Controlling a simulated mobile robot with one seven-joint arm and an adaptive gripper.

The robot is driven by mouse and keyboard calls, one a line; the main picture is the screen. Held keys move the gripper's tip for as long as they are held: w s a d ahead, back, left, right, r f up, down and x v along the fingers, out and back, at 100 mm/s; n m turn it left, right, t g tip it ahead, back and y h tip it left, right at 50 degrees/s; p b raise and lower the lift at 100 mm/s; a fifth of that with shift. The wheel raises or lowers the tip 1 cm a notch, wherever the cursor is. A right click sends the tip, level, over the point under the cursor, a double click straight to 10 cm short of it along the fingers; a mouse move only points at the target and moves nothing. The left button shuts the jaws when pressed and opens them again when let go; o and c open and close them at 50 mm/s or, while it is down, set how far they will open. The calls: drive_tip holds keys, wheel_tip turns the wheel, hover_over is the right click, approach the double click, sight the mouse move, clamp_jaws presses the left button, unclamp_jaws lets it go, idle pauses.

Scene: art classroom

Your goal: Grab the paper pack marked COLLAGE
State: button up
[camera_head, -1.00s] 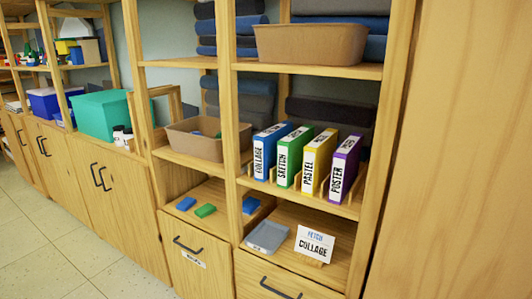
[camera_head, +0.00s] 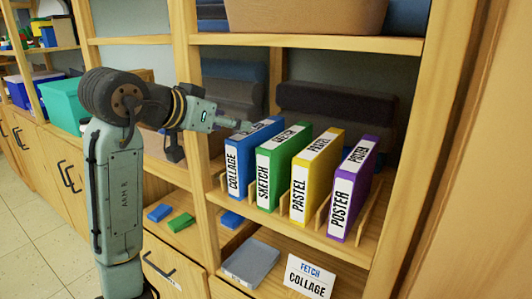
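The blue paper pack marked COLLAGE (camera_head: 233,170) stands upright at the left end of a row on the middle shelf. My gripper (camera_head: 243,126) reaches in from the left, at the top of the blue pack near its back part. The fingers are small and partly merge with the pack's top, so I cannot tell whether they are open or touching it. A sign reading FETCH COLLAGE (camera_head: 310,277) stands on the shelf below.
Green SKETCH (camera_head: 264,180), yellow PASTEL (camera_head: 300,190) and purple POSTER (camera_head: 343,200) packs stand close to the right, between low wooden dividers. A wooden post (camera_head: 188,90) is just left of the row. A grey tray (camera_head: 250,264) lies below.

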sight(255, 129)
drive_tip(key=p+x, duration=0.1)
drive_tip(key=x, duration=0.5)
drive_tip(key=shift+s, duration=0.1)
drive_tip(key=shift+f+p+x, duration=0.2)
drive_tip(key=shift+p+x, duration=0.15)
drive_tip(key=shift+x, duration=0.95)
drive_tip(key=shift+f+p+x, duration=0.2)
drive_tip(key=shift+p+x, duration=0.15)
drive_tip(key=shift+x, duration=0.95)
drive_tip(key=shift+s+a, duration=0.1)
drive_tip(key=shift+s, duration=0.05)
clamp_jaws()
drive_tip(key=shift+r, duration=0.1)
